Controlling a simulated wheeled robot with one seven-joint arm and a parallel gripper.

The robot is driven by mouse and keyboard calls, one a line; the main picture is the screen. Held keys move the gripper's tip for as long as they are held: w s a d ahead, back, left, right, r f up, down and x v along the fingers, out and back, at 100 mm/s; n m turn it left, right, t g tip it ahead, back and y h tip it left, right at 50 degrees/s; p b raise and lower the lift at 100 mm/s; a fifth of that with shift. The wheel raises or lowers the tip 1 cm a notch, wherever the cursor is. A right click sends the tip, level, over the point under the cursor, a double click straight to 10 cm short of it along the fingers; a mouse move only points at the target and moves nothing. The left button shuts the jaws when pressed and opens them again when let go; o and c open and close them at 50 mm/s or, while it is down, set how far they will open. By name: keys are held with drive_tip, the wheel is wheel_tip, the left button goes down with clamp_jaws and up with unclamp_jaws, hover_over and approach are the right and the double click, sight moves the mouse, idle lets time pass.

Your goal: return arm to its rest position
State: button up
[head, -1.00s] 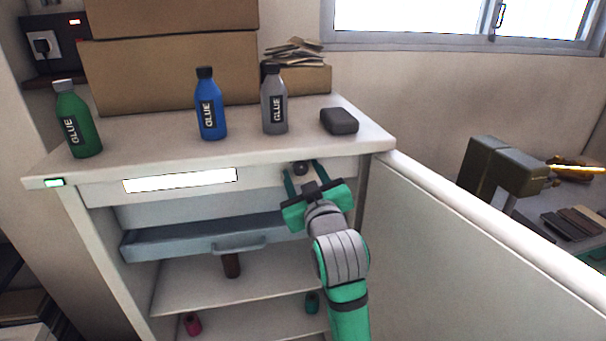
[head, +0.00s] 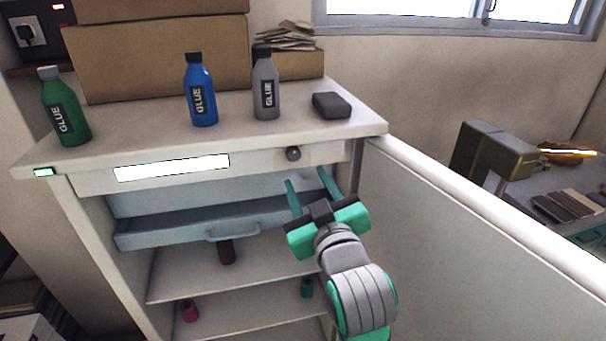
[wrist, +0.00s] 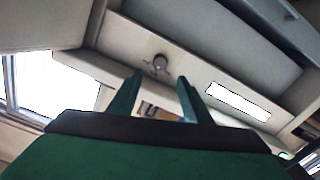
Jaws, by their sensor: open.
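My gripper (head: 308,193) is open and empty in the head view, in front of the right part of the white cabinet. Its two green fingers are spread and point up toward a round dark knob (head: 293,153) on the cabinet's top front panel. The fingertips are apart from the knob. In the wrist view, the gripper (wrist: 160,90) shows its two fingers with the knob (wrist: 160,62) beyond and between them.
The cabinet top (head: 150,117) carries green (head: 65,108), blue (head: 200,92) and grey (head: 265,88) glue bottles and a dark block (head: 331,105). A blue-grey drawer (head: 170,232) is pulled out below. An open white door (head: 460,240) stands right of my arm.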

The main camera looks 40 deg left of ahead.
drive_tip(key=shift+s+d, duration=0.2)
idle(0.5)
drive_tip(key=s+d+f+m+t+h, duration=0.1)
drive_tip(key=d+f+m+t+h, duration=0.25)
drive_tip(key=f, duration=0.55)
drive_tip(key=s+d+f+m+h, duration=0.1)
drive_tip(key=d+f+m+h, duration=0.1)
drive_tip(key=d+f+m, duration=0.45)
drive_tip(key=s+d+f+m+t+h, duration=0.1)
drive_tip(key=d+f+m+t+h, duration=0.15)
drive_tip(key=d+f, duration=0.65)
drive_tip(key=s+d+f+h, duration=0.2)
drive_tip(key=s+f, duration=0.3)
drive_tip(key=s, duration=0.4)
drive_tip(key=s+d+f+g+h, duration=0.1)
drive_tip(key=s+d+f, duration=0.3)
drive_tip(key=s, duration=0.5)
drive_tip(key=s+d+f+m+g+h, duration=0.1)
drive_tip(key=s+d+f, duration=0.3)
drive_tip(key=s, duration=0.5)
drive_tip(key=shift+s+f+h, duration=0.4)
drive_tip(key=shift+f+h, duration=0.45)
drive_tip(key=shift+h, duration=0.05)
drive_tip(key=shift+d, duration=0.1)
drive_tip(key=c, duration=0.4)
drive_tip(key=shift+o, duration=0.2)
drive_tip(key=shift+d, duration=0.1)
